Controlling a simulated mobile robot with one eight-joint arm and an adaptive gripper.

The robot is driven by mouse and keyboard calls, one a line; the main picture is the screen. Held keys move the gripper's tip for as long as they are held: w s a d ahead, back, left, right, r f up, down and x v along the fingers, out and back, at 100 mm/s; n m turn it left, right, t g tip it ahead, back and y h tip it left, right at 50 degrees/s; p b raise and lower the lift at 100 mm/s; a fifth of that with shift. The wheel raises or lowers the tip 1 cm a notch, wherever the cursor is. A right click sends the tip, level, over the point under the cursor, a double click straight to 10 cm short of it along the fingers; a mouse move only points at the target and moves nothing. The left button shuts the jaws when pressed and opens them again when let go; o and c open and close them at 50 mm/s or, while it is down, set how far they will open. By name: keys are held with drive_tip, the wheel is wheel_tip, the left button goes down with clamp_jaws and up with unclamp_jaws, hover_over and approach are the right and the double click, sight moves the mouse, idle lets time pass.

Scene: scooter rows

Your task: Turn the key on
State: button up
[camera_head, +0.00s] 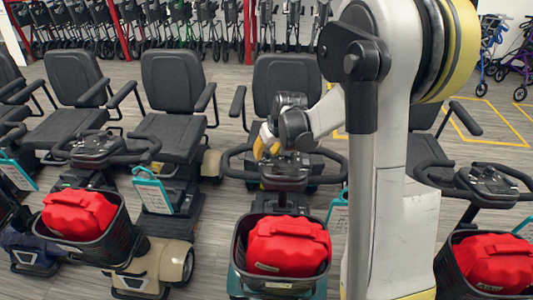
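A mobility scooter with a black seat (287,80) stands in the middle of the view. Its dark control console (284,170) sits between looped black handlebars. My gripper (267,152) is at the seat side of this console, close to it or touching it; I cannot tell which. Its yellow part shows beside the grey wrist, but its fingertips are too small and partly hidden to tell whether they are open or shut. I cannot make out the key; it is hidden or too small to see.
A red bag (288,246) sits in the scooter's front basket (239,267). More scooters stand close on both sides, with another red bag (78,214) at left and one (497,262) at right. Walkers (200,25) line the back. My arm covers the right centre.

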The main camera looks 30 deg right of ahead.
clamp_jaws()
drive_tip(key=shift+m, duration=0.3)
drive_tip(key=m+h, duration=0.1)
drive_tip(key=m, duration=0.1)
drive_tip(key=m+g+h, duration=0.1)
drive_tip(key=m, duration=0.2)
drive_tip(key=shift+a+h, duration=0.1)
drive_tip(key=shift+h, duration=0.3)
drive_tip(key=m+g+h, duration=0.1)
drive_tip(key=m, duration=0.1)
drive_tip(key=m+g+h, duration=0.1)
drive_tip(key=m, duration=0.2)
drive_tip(key=shift+m, duration=0.6)
unclamp_jaws()
